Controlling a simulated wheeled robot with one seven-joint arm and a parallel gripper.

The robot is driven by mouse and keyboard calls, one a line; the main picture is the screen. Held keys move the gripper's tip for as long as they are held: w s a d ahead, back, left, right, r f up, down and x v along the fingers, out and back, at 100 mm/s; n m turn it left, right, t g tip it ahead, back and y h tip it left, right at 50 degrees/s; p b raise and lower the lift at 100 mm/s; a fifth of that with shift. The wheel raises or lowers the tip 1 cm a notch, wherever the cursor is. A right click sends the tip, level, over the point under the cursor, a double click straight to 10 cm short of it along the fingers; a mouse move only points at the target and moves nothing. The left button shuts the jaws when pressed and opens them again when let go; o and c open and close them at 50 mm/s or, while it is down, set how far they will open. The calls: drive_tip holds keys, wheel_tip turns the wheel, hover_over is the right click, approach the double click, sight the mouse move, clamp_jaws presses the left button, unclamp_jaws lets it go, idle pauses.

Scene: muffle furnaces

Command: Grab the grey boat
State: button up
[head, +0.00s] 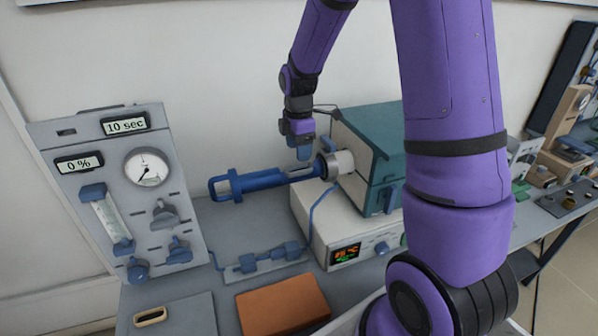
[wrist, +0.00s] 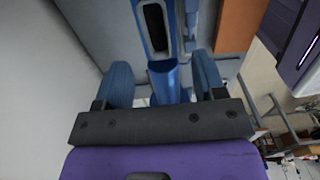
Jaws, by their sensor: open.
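My gripper (head: 302,150) points down over the blue holder (head: 250,182), a long rod-like piece with a loop handle at its left end. The holder leads right to the pale tube mouth of the furnace. A small greyish strip shows on the holder just below my gripper; I cannot tell surely if this is the grey boat. In the wrist view my two blue fingers (wrist: 163,80) stand apart, one on each side of the blue holder (wrist: 167,72). Nothing is visibly clamped between them.
The teal-topped furnace (head: 365,145) stands right of my gripper. A grey gas panel (head: 118,190) stands at left. Blue valve fittings (head: 265,258), an orange block (head: 283,305) and a tan oval ring (head: 150,317) on a grey plate lie in front. Wall behind.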

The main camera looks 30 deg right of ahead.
sight(299, 166)
drive_tip(key=shift+w+d+f, duration=0.1)
drive_tip(key=shift+f, duration=1.5)
drive_tip(key=shift+w+d+f, duration=0.1)
drive_tip(key=shift+f, duration=1.5)
drive_tip(key=shift+c, duration=0.5)
drive_tip(key=c, duration=0.9)
